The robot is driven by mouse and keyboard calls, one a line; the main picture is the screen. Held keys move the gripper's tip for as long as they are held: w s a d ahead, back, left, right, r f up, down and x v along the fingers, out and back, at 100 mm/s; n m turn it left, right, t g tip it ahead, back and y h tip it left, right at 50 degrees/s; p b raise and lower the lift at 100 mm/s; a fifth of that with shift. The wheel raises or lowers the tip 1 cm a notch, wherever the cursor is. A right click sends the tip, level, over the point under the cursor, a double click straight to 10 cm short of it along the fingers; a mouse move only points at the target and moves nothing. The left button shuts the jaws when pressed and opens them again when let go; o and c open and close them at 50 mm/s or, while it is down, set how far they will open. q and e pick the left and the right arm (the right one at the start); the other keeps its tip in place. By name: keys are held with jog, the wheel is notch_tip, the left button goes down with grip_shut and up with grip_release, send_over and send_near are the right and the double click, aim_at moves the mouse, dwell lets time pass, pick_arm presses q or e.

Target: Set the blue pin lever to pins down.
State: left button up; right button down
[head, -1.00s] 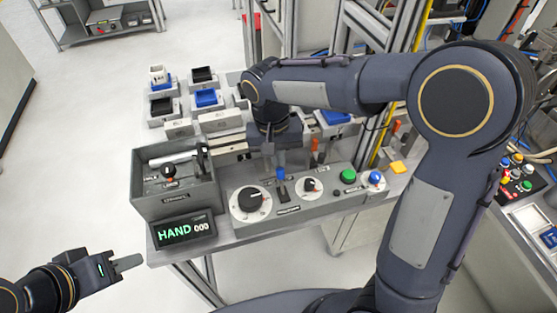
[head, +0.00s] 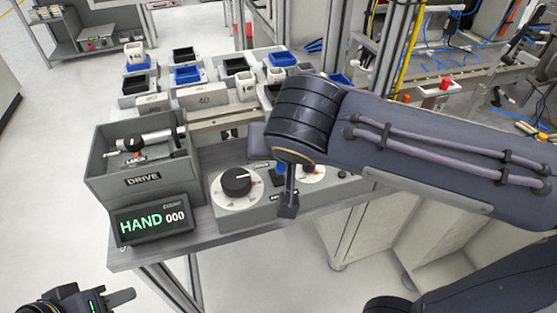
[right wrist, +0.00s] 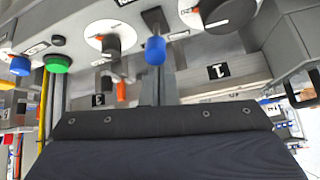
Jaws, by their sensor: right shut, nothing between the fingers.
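The blue pin lever (right wrist: 155,50) shows its blue knob in the right wrist view, close to my right gripper's fingers. In the head view, a small patch of its blue knob (head: 279,168) shows; my wrist hides the rest. My right gripper (head: 288,210) is shut and empty, its slim fingers reaching down over the control panel's front edge beside the lever. I cannot tell if they touch it, or which position it is in. My left gripper (head: 121,298) is low at the left, clear of the table; its jaw opening is unclear.
A large black dial (head: 236,182) stands left of the lever, a smaller dial (head: 312,173) right. Green (right wrist: 57,64) and blue (right wrist: 20,65) buttons show in the right wrist view. The drive box (head: 143,182) and HAND display (head: 152,221) stand left; several trays stand behind.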

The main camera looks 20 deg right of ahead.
pick_arm(q)
jog(key=shift+w+r, duration=0.1)
jog(key=shift+r, duration=0.15)
pick_arm(e)
jog(key=shift+r, duration=0.2)
jog(key=shift+r+p, duration=0.55)
jog(key=shift+r, duration=0.25)
pick_arm(q)
jog(key=shift+r, duration=0.5)
